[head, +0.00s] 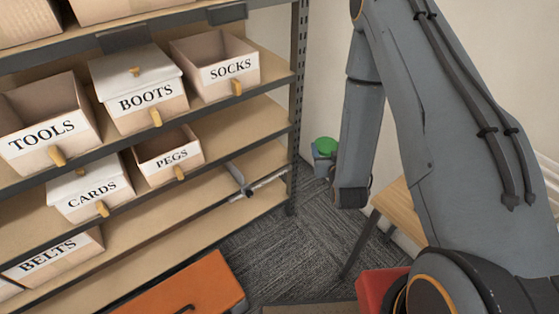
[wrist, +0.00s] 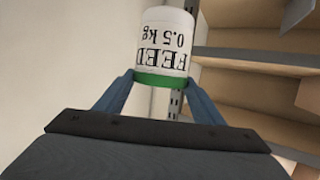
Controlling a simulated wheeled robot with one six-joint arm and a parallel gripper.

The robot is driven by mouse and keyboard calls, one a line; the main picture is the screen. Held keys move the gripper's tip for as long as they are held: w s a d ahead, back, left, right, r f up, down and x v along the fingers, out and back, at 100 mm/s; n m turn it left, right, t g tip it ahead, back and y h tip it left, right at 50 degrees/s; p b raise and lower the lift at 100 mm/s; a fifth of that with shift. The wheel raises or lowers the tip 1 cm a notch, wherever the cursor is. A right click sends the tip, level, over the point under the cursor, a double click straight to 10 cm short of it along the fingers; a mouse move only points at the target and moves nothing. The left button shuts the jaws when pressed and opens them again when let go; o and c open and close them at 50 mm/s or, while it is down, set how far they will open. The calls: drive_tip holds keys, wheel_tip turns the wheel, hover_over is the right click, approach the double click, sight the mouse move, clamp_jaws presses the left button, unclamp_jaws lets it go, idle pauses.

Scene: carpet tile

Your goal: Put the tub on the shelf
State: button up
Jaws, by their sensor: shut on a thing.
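The tub (wrist: 165,42) is white with a green rim or lid and the black words "FEED 0.5 kg", upside down in the wrist view. My gripper (wrist: 160,82) is shut on its green end, one blue finger on each side. The white body stretches beyond the fingertips. In the head view my forearm hides most of this area. A green round top over a blue-grey shape shows just left of it, and I cannot tell whether it is the tub. The shelf (head: 265,116) stands to the left in the head view; its boards also show in the wrist view (wrist: 250,53).
Labelled bins fill much of the shelf: BOOTS (head: 140,90), SOCKS (head: 215,66), TOOLS (head: 45,122), PEGS (head: 168,157), CARDS (head: 90,192), BELTS (head: 52,257). Bare board lies right of PEGS. A grey metal object (head: 245,187) lies lower. An orange case (head: 190,290) stands in front.

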drive_tip(key=shift+w+f+b, duration=0.4)
drive_tip(key=shift+f+b, duration=0.05)
drive_tip(key=shift+b, duration=0.2)
drive_tip(key=w+a+f+n+g+y+b, duration=0.1)
drive_tip(key=w+a+f+n+y+b, duration=0.15)
drive_tip(key=a+f+b, duration=1)
drive_tip(key=w+a+f+n+y+b, duration=0.2)
drive_tip(key=a+f+y+b, duration=0.15)
drive_tip(key=b, duration=1.85)
drive_tip(key=w+d+r+b+x, duration=0.1)
drive_tip(key=b+x, duration=0.4)
drive_tip(key=x, duration=1.3)
drive_tip(key=shift+r+h+b, duration=0.25)
drive_tip(key=shift+h+b, duration=0.05)
drive_tip(key=shift+f, duration=0.1)
drive_tip(key=shift+f, duration=0.1)
drive_tip(key=o, duration=2)
